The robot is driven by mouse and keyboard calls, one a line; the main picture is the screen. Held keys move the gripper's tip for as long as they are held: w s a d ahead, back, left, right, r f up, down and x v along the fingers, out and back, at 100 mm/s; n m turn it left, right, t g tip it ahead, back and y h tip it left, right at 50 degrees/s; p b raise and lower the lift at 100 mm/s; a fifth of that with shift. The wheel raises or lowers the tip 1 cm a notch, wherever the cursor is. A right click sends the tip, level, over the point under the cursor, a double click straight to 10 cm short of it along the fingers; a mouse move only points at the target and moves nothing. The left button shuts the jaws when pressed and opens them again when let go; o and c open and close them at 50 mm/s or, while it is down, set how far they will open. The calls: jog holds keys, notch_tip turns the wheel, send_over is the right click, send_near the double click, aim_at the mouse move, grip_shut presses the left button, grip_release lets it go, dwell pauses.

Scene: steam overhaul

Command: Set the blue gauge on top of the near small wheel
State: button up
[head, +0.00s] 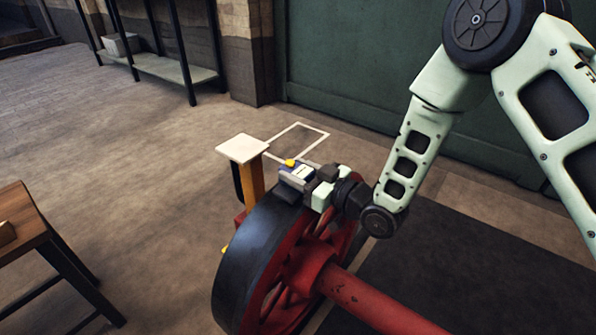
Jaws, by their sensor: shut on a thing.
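The blue gauge (292,180) is in my gripper (300,184), at the middle of the head view. It is a small blue block with a pale top face and a yellow knob. My gripper is shut on it, and the fingers partly cover it. The gauge appears at the top rim of a wheel (245,262) with a dark tread and red spokes. I cannot tell whether the gauge touches the rim. A red axle (375,305) runs from this wheel to the lower right. Other wheels are not clearly in view.
A post with a white square top (242,148) and an orange stem stands just behind the wheel. A wooden table (22,222) is at the left edge. A white outline (312,132) marks the floor. A shelf (175,70) and green door (350,75) stand behind.

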aim_at(298, 169)
dwell(0.4)
jog(key=o, duration=1.3)
jog(key=shift+r+p, duration=4.1)
jog(key=shift+r, duration=1.95)
